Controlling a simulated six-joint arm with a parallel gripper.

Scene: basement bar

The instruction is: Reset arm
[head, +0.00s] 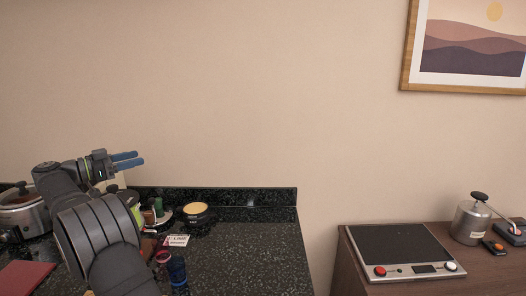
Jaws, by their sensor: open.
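My gripper (126,160) is in the head view at left, raised above the back of the dark speckled counter (250,258). Its two blue fingers point to the right, and it is open. Nothing shows between the fingers, and it is apart from the things on the counter. My arm rises from the bottom left and hides part of the counter and some items behind it.
Several small items crowd beside my arm, including a round yellow-topped container (195,209) and a dark blue item (177,270). A pot (20,213) and red board (24,279) are at left. A hotplate (402,251) and metal canister (470,222) stand on the right-hand cabinet.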

